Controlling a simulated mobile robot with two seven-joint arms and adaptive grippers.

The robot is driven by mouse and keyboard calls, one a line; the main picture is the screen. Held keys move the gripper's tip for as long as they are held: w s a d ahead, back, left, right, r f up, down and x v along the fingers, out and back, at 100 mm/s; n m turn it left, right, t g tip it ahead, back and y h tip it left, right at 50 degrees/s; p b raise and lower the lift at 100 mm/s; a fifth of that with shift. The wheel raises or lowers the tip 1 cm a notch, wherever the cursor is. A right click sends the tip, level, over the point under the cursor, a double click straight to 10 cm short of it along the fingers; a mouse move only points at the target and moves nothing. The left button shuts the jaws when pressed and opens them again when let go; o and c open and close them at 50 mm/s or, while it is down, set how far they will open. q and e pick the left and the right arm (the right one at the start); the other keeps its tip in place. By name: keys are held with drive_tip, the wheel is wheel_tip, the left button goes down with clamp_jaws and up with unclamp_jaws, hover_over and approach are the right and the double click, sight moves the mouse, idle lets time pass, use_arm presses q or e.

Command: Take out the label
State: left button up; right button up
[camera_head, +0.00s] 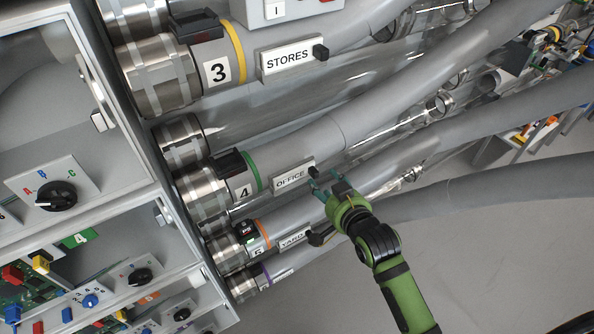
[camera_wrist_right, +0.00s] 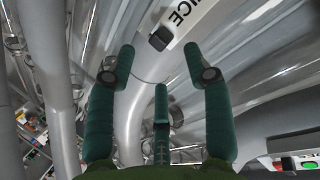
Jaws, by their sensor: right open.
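The OFFICE label (camera_head: 292,178) is a white plate in a grey frame on the grey tube marked 4, with a black knob (camera_head: 313,171) at its right end. My right gripper (camera_head: 323,186), green with teal fingers, is open and empty beside the knob end. In the right wrist view the label (camera_wrist_right: 184,16) and its black knob (camera_wrist_right: 160,40) show at the top, just beyond the spread fingers (camera_wrist_right: 160,68). I cannot tell whether a fingertip touches the knob. Other labels are STORES (camera_head: 288,60) on tube 3 and YARD (camera_head: 292,240) on tube 5. My left gripper is out of view.
Grey tubes run close together from metal collars (camera_head: 160,75) towards the upper right. A grey cabinet with a dial plate (camera_head: 53,190) and coloured switches stands at the left. Free floor (camera_head: 500,260) lies at the lower right.

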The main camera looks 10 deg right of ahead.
sight(317, 176)
drive_tip(key=p+x, duration=0.1)
drive_tip(key=x, duration=0.3)
drive_tip(key=shift+w+a+f, duration=0.1)
drive_tip(key=shift+f, duration=0.1)
clamp_jaws()
